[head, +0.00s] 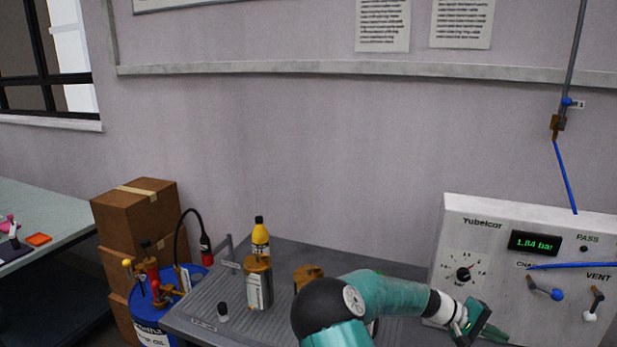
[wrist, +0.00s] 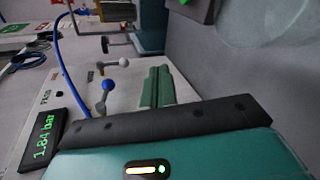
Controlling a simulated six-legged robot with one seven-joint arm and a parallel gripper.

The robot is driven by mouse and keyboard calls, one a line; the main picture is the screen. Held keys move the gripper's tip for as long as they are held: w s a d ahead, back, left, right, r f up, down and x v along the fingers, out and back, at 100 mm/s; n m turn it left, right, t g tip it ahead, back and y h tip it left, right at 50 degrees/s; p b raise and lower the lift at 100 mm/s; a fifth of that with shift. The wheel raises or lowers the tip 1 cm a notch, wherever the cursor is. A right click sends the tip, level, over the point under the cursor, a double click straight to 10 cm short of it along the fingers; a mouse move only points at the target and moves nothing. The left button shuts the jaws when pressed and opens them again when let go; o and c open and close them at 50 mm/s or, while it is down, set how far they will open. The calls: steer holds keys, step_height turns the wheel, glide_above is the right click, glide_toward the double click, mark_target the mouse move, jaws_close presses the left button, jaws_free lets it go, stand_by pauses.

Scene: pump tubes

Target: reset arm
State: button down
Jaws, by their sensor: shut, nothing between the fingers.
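My arm, in teal with a black elbow, reaches across the lower right of the head view. My gripper (head: 492,334) is at its end, low in front of the white Yubelcor panel (head: 480,225). In the wrist view my gripper (wrist: 157,86) shows its two green fingers side by side, shut with nothing between them. The panel's display (head: 535,243) reads 1.84 bar. Its blue-tipped lever (head: 556,294) and white-tipped VENT lever (head: 590,314) are to the right of my gripper, apart from it.
A blue drum (head: 150,328) and stacked boxes (head: 137,218) stand left. A blue hose (head: 565,178) hangs above the panel.

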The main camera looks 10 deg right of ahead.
steer(key=s+a+r+t+y, duration=0.25)
steer(key=a+y, duration=0.25)
steer(key=a, duration=0.6)
steer(key=s+a+r+t+y, duration=0.2)
steer(key=a+r+t+y, duration=0.2)
steer(key=a, duration=0.7)
steer(key=s+a+r+n+t+y, duration=0.1)
steer(key=s+a+r+t, duration=0.1)
steer(key=s+a+r, duration=0.3)
steer(key=s+a+r+t+y, duration=0.2)
steer(key=s+a+r, duration=0.4)
steer(key=a, duration=0.7)
steer(key=shift+s+r+n+t, duration=0.15)
steer(key=shift+s+n+t, duration=0.3)
steer(key=shift+t, duration=0.1)
steer(key=shift+a, duration=0.1)
